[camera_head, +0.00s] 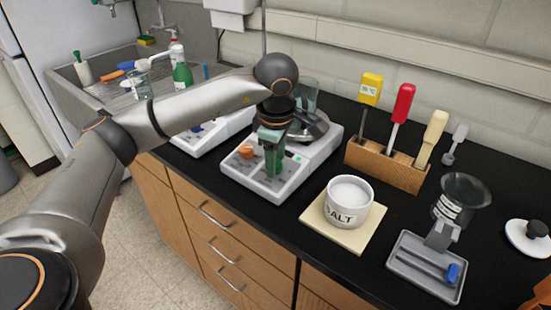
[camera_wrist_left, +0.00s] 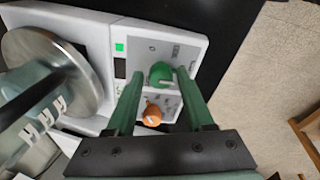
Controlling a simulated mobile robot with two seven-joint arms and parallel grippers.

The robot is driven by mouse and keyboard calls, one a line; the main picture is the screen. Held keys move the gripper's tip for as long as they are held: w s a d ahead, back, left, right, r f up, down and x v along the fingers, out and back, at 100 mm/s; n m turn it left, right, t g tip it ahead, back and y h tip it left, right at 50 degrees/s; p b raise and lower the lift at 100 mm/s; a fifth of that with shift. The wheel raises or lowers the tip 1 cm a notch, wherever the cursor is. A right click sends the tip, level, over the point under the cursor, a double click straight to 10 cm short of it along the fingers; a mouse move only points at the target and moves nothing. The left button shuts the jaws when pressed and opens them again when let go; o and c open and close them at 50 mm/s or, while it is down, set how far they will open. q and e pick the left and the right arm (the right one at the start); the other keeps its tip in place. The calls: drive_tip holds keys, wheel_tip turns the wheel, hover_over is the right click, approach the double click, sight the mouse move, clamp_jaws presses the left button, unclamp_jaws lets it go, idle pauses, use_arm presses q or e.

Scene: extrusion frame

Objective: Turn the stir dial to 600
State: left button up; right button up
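The stirrer hot plate (camera_head: 253,186) is a white unit on the black bench. An orange dial (camera_head: 246,151) shows on its front panel, and it also shows in the left wrist view (camera_wrist_left: 152,116) between my fingers, nearer the palm. A green dial (camera_wrist_left: 161,73) lies beyond it, between my fingertips; in the head view my gripper hides it. I cannot read which dial is for stirring, or the settings. My left gripper (camera_head: 272,160) points down over the front panel. Its green fingers (camera_wrist_left: 159,75) are apart, one on each side of the green dial, with a gap visible.
A second white unit (camera_head: 190,140) stands to the left. A salt jar (camera_head: 349,202) on a tan board, a wooden rack (camera_head: 385,167) of handled tools and a grey scale-like tray (camera_head: 425,268) are to the right. A round metal plate (camera_wrist_left: 55,75) with glassware sits behind the panel.

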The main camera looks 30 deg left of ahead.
use_arm(q)
drive_tip(key=shift+o, duration=0.8)
drive_tip(key=p+v, duration=0.1)
drive_tip(key=v, duration=1.1)
drive_tip(key=shift+r, duration=0.25)
